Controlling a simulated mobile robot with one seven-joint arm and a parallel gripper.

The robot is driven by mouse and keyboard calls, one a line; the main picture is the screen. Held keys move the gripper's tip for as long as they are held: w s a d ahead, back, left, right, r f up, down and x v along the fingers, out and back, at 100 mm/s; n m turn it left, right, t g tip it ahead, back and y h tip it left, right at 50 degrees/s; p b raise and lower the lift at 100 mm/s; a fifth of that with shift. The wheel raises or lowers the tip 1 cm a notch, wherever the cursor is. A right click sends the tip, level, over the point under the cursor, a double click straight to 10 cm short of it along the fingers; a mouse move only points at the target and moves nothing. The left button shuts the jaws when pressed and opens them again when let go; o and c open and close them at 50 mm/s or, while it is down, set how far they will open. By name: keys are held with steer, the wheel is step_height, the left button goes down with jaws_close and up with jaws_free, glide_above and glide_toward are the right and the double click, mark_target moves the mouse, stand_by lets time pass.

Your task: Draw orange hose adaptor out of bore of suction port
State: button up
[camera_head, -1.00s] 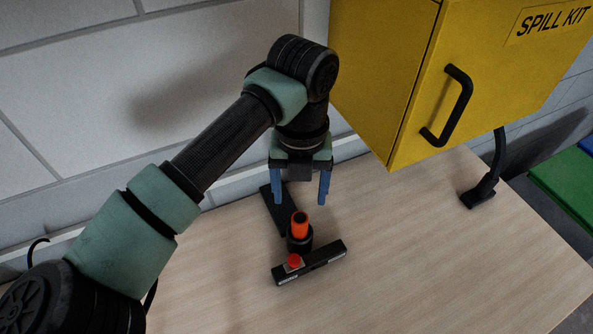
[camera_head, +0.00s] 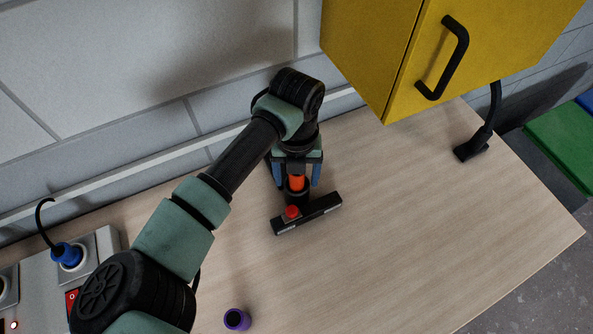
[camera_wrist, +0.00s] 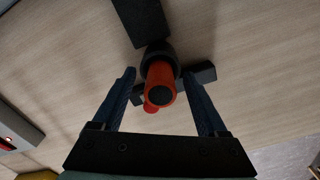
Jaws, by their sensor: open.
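The orange hose adaptor (camera_head: 297,183) stands upright in the black suction port (camera_head: 298,198) on the wooden bench. The port joins a black bar with a red button (camera_head: 292,211) on it. My gripper (camera_head: 302,183) is lowered over the adaptor, with one blue finger on each side. In the wrist view the open end of the adaptor (camera_wrist: 160,88) faces the camera, between the fingertips of my gripper (camera_wrist: 165,80). The fingers are wide apart, with a gap on both sides, and hold nothing. The adaptor's lower part is hidden inside the port.
A yellow cabinet (camera_head: 430,50) with a black handle hangs at the back right. A purple ring-like piece (camera_head: 236,320) lies at the front. A socket panel with a blue plug (camera_head: 67,256) is at the left. The bench (camera_head: 420,230) to the right is clear.

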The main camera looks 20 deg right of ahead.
jaws_close()
steer(key=c, duration=0.8)
jaws_free()
jaws_close()
steer(key=shift+r, duration=0.15)
steer(key=shift+r+p, duration=2.25)
steer(key=shift+r, duration=0.55)
steer(key=shift+r+p, duration=1.1)
steer(key=shift+r, duration=0.4)
